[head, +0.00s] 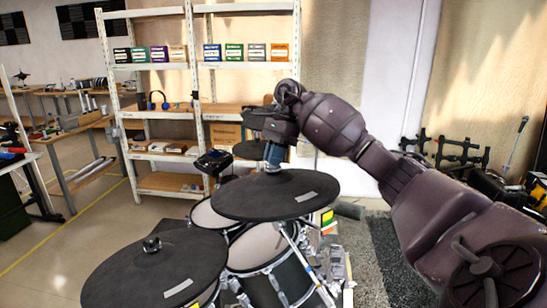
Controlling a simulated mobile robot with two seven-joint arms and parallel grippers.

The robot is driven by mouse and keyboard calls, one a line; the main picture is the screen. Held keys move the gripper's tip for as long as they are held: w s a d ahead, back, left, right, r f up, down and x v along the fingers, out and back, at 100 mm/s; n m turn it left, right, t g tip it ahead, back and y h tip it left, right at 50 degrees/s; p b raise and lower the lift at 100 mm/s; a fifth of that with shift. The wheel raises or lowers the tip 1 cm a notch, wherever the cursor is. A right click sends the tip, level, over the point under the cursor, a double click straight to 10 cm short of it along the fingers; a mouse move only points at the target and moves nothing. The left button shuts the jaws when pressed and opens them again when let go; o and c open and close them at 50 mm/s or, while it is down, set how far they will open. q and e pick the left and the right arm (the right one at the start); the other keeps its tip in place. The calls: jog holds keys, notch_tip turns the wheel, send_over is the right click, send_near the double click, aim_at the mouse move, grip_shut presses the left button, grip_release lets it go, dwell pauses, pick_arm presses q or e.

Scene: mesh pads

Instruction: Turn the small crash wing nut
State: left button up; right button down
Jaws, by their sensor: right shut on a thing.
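A black cymbal pad (262,197) sits in the middle of the head view, slightly tilted, with a light label near its front right edge. My right gripper (274,156) comes in from the right and points down over the middle of this pad. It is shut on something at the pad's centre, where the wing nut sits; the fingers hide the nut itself. A second black cymbal pad (130,281) lies nearer at the lower left, with a dark wing nut (152,243) standing free on its centre. My left gripper is not in view.
Mesh drum pads (258,247) and chrome stands are below the cymbals. A dark pad (249,150) is behind my right gripper. A shelf rack (141,68) with boxes stands at the back. A bench (86,126) is at left. Open floor (92,236) lies left of the drums.

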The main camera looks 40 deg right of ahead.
jog(key=m+t, duration=0.1)
jog(key=m, duration=0.1)
jog(key=m+h, duration=0.1)
jog(key=m, duration=0.2)
jog(key=shift+t+b, duration=0.3)
jog(key=shift+t, duration=0.1)
jog(key=m+t+h, duration=0.1)
jog(key=m, duration=0.3)
jog(key=shift+s+r, duration=0.1)
jog(key=m+h, duration=0.1)
jog(key=m, duration=0.2)
jog(key=m+h+b, duration=0.1)
jog(key=m, duration=0.1)
jog(key=shift+a+m+t, duration=0.15)
jog(key=shift+m+t, duration=0.25)
jog(key=shift+m+h+b, duration=0.4)
jog(key=shift+m+h, duration=0.1)
jog(key=shift+m, duration=0.5)
jog(key=shift+m+h, duration=0.3)
jog(key=shift+m, duration=0.4)
jog(key=c, duration=1.4)
grip_release()
jog(key=shift+o, duration=0.9)
